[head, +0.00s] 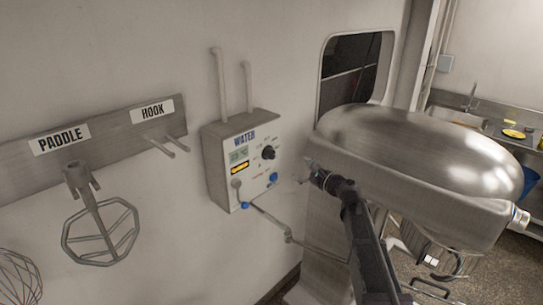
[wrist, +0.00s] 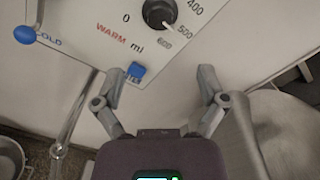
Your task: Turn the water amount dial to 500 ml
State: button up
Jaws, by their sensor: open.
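The water panel (head: 222,165) is a grey wall box with a white face, labelled WATER. Its black amount dial (head: 268,153) sits at upper right of the face. In the wrist view the dial (wrist: 158,12) is partly cut off at the top edge, and its pale mark points lower right, toward the 500 and 600 labels; I cannot tell exactly where. My gripper (head: 309,172) is right of the panel in the head view. In the wrist view my gripper (wrist: 158,77) is open and empty, its fingers spread below the dial and not touching it.
A blue square knob (wrist: 135,70) sits close to my left fingertip. The COLD lever has a blue ball (wrist: 25,35). A pipe spout (head: 270,217) runs below the panel. A large steel mixer (head: 420,165) stands right of the panel. A paddle (head: 100,230) hangs on the left.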

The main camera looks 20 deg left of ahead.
aim_at(273, 155)
jog(key=x, duration=1.3)
jog(key=shift+w+a, duration=0.15)
jog(key=shift+a, duration=0.2)
jog(key=c, duration=1.1)
